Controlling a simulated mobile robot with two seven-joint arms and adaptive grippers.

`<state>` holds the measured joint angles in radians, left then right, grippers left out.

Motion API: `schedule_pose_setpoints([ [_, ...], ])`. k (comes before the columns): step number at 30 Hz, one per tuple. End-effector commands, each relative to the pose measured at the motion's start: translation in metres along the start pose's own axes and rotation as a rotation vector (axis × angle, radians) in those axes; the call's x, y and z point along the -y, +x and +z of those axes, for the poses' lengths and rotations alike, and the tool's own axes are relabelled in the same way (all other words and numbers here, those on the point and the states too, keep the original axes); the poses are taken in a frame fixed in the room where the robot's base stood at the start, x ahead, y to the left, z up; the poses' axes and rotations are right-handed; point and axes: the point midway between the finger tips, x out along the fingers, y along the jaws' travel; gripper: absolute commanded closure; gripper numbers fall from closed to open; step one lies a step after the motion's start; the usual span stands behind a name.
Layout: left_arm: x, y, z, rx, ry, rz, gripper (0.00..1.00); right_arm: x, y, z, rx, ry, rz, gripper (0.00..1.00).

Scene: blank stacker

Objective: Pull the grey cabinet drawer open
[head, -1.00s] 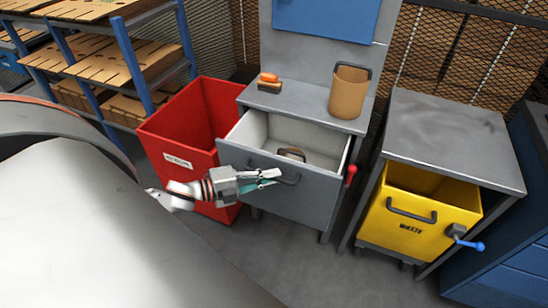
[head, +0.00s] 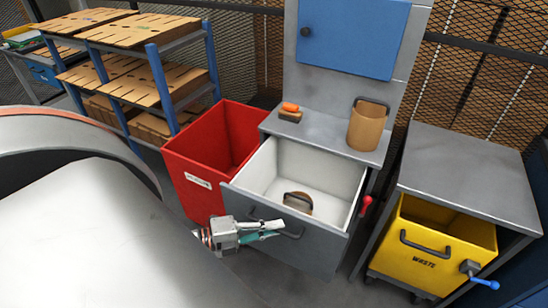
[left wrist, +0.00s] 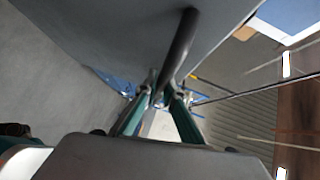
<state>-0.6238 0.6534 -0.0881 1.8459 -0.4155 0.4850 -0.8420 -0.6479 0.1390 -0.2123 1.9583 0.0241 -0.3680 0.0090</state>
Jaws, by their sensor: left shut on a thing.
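The grey cabinet (head: 318,128) stands at the centre of the head view. Its grey drawer (head: 318,246) is pulled well out, showing a white inside with a brown, handled object (head: 298,201) on its floor. My left gripper (head: 279,229) is at the drawer front, shut on the dark bar handle (head: 294,235). In the left wrist view the handle (left wrist: 181,45) runs down between the two fingers (left wrist: 160,103). My right gripper is not in view.
A red bin (head: 207,148) stands close left of the drawer. A yellow waste bin (head: 432,250) sits under a grey table on the right. A brown container (head: 367,128) and an orange-handled tool (head: 290,110) rest on the cabinet top. Shelving (head: 150,75) stands at the back left.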

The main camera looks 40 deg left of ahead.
Motion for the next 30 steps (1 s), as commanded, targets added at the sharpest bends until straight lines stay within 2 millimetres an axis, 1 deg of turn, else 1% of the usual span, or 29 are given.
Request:
schedule_pose_setpoints([
  [1,0.000,0.000,0.000,-0.001,0.000,0.000,1.00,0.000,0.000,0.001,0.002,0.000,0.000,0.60],
  [2,0.000,0.000,0.000,-0.001,0.000,0.001,0.86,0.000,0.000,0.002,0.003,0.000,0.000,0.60],
  [3,0.000,0.000,0.000,-0.001,0.000,0.001,0.76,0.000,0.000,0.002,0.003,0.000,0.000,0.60],
  [4,0.000,0.000,0.000,-0.001,0.000,0.001,0.74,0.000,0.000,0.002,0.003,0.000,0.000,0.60],
  [13,0.000,0.000,0.000,0.000,0.000,0.001,0.74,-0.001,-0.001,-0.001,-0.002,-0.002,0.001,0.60],
  [17,-0.001,-0.006,0.000,0.000,-0.001,0.003,0.74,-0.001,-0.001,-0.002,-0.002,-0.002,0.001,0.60],
  [20,-0.002,-0.018,0.000,0.001,-0.001,0.004,0.74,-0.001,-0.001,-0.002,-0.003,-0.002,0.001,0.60],
  [23,-0.002,-0.036,0.000,0.001,-0.003,0.005,0.74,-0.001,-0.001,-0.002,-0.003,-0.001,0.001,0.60],
  [30,-0.002,-0.084,-0.001,0.002,-0.002,0.005,0.74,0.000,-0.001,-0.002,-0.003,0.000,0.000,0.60],
])
